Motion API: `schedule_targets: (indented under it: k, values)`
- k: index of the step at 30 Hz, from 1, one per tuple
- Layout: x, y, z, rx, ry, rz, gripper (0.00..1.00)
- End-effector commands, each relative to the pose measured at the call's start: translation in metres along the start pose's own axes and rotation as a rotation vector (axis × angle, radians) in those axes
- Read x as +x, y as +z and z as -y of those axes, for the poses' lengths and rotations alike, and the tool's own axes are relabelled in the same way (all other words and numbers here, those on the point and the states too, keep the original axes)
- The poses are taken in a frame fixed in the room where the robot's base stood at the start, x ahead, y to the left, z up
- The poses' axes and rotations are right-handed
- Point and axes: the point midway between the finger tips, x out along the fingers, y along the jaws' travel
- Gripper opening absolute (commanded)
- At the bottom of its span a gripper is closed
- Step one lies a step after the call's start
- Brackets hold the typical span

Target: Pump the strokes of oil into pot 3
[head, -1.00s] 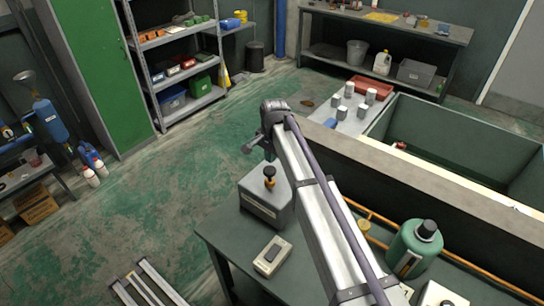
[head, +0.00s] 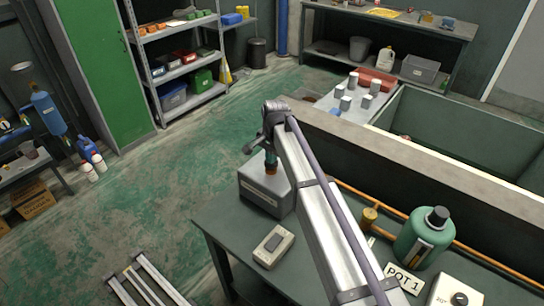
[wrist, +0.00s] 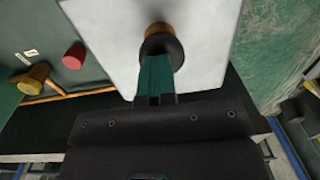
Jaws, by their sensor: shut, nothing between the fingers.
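A grey box-shaped pump (head: 262,194) stands on the dark bench, with a black knob on an orange collar on top. In the head view my gripper (head: 271,158) points down right over this knob and hides its black top. In the wrist view the teal fingers of my gripper (wrist: 156,70) are together, with their tips at the black knob (wrist: 161,46). The fingers are shut with nothing between them; I cannot tell whether they touch the knob. A "POT 1" card (head: 404,279) lies at the right. I cannot make out pot 3.
A green bottle (head: 422,238) stands at the right beside an orange pipe (head: 385,212). A low wall (head: 400,160) runs behind the bench. The green floor at the left is mostly clear.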

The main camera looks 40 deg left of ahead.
Motion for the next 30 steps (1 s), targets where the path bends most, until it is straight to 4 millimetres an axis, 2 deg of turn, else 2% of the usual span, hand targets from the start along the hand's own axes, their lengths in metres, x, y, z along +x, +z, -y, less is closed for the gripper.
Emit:
schedule_targets:
  k: [7, 11, 14, 24, 27, 30]
  values:
    - [-0.002, 0.001, -0.001, 0.0, 0.002, 0.002, 0.0]
    - [-0.016, 0.001, -0.002, 0.001, 0.001, 0.001, 0.0]
    - [-0.036, -0.001, -0.003, 0.004, 0.0, 0.0, 0.0]
    - [-0.122, -0.003, -0.004, 0.007, -0.002, -0.001, 0.0]
    - [-0.138, -0.003, -0.004, 0.007, -0.002, -0.002, 0.0]
    - [-0.145, -0.003, -0.004, 0.007, -0.002, -0.002, 0.0]
